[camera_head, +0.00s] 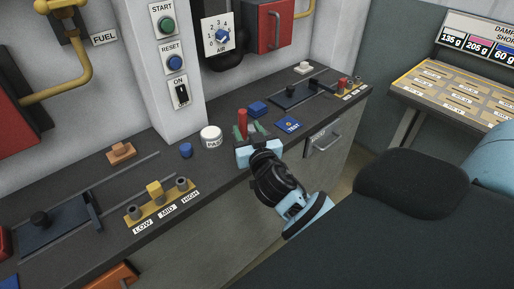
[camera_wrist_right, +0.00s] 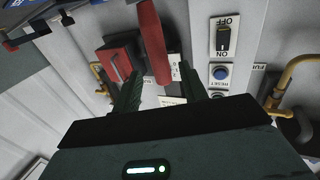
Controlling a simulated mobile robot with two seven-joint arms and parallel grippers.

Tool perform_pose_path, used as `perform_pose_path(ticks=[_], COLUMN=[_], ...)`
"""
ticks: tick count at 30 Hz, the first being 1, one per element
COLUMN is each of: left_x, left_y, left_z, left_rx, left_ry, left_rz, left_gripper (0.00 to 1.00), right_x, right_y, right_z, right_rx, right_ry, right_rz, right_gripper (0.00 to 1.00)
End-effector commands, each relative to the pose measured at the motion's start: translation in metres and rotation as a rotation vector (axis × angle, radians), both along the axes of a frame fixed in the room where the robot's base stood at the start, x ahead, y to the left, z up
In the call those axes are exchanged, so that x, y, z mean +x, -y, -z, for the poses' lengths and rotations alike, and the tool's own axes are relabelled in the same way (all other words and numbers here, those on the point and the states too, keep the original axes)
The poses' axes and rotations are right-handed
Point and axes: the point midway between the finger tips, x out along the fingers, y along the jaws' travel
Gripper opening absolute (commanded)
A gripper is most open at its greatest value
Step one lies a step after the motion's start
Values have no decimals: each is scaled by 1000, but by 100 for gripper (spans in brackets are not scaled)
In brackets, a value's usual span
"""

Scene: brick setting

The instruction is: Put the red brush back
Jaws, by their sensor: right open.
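A red upright piece, which I take for the red brush (camera_head: 243,118), stands above the dark bench near its front edge in the head view. In the right wrist view the red brush (camera_wrist_right: 153,42) shows as a long red bar between the two fingers. My right gripper (camera_head: 250,130) is open, with its green fingers on either side of it; the right wrist view shows the gripper (camera_wrist_right: 158,78) with gaps beside the bar. The brush's lower end is hidden, and I cannot tell what it rests in. My left gripper is not in view.
A white pot (camera_head: 211,137) and a blue knob (camera_head: 186,150) stand left of the gripper. A blue block (camera_head: 258,108) and a blue TEST plate (camera_head: 289,125) lie to its right. A yellow rack (camera_head: 150,222) marked LOW, MID, HIGH sits at the left. A wall pillar (camera_head: 165,90) rises behind.

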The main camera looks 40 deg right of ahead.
Motion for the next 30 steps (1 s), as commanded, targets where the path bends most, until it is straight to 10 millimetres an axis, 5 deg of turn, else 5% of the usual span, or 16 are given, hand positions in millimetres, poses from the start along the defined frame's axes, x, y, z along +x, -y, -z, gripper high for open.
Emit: perform_pose_path(ticks=[15, 30], left_x=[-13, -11], left_y=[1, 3], left_z=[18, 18], left_rx=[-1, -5], left_ry=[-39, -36], left_rz=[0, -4], left_gripper=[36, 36], right_x=[-84, -93], right_y=[-27, -30], right_z=[4, 2], right_rx=[2, 0], right_ry=[-4, -3], right_rz=[2, 1], right_gripper=[43, 43])
